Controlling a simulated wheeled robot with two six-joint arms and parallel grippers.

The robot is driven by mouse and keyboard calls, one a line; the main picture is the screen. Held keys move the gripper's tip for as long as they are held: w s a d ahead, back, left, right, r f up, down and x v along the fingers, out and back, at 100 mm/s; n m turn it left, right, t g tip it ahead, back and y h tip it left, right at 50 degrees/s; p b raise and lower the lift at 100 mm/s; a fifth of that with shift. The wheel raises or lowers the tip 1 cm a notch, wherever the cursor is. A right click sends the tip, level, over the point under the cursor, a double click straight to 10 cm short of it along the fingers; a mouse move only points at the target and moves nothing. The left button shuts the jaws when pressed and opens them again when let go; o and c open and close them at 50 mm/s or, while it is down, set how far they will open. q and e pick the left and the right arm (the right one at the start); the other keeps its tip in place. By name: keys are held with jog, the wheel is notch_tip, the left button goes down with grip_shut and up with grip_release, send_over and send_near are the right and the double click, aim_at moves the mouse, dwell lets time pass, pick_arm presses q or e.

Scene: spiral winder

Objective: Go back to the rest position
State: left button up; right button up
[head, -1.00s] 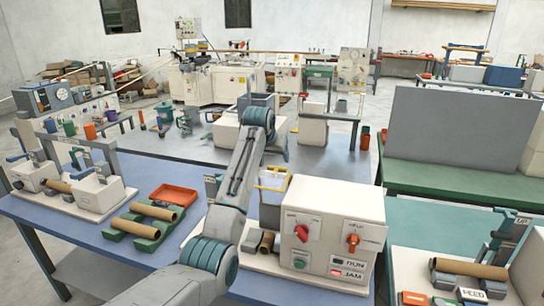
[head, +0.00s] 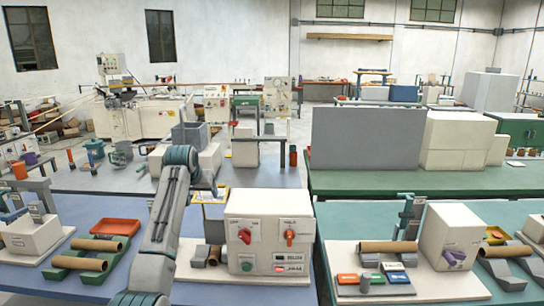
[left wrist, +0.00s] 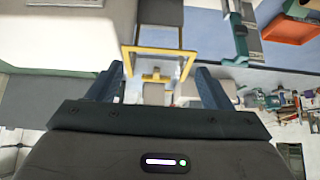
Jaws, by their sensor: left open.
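My left arm (head: 165,225) reaches up over the blue table in the head view. Its hand is mostly hidden behind the arm links there. In the left wrist view my left gripper (left wrist: 157,78) is open, its two blue fingers wide apart. No object is held between them. A yellow-edged frame (left wrist: 185,51) shows beyond the fingertips; I cannot tell its exact distance from them. A white control box (head: 270,235) with red and orange knobs stands just right of the arm. My right gripper is not in view.
Brown tubes lie on green holders (head: 85,263) at left, near an orange tray (head: 115,230). At right, a station (head: 400,285) holds another tube. A large grey panel (head: 367,138) stands on the green table behind. Open space shows above the tables.

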pick_arm(q)
jog(key=s+a+f+g, duration=0.1)
jog(key=s+a+f, duration=0.1)
jog(key=s+f, duration=1.15)
jog(key=s+a+f+g, duration=0.1)
jog(key=s+a+f, duration=0.1)
jog(key=s+f, duration=1.15)
jog(key=s+f+g+y, duration=0.1)
jog(key=s+f+g, duration=0.1)
jog(key=s, duration=3.2)
jog(key=a+f+g, duration=0.1)
jog(key=a+f, duration=0.1)
jog(key=f, duration=1.4)
jog(key=a+f, duration=0.2)
jog(key=f, duration=1.5)
jog(key=s+f+g+b, duration=0.1)
jog(key=s+f, duration=1.7)
jog(key=shift+s+a+f, duration=0.2)
jog(key=shift+s+a, duration=0.2)
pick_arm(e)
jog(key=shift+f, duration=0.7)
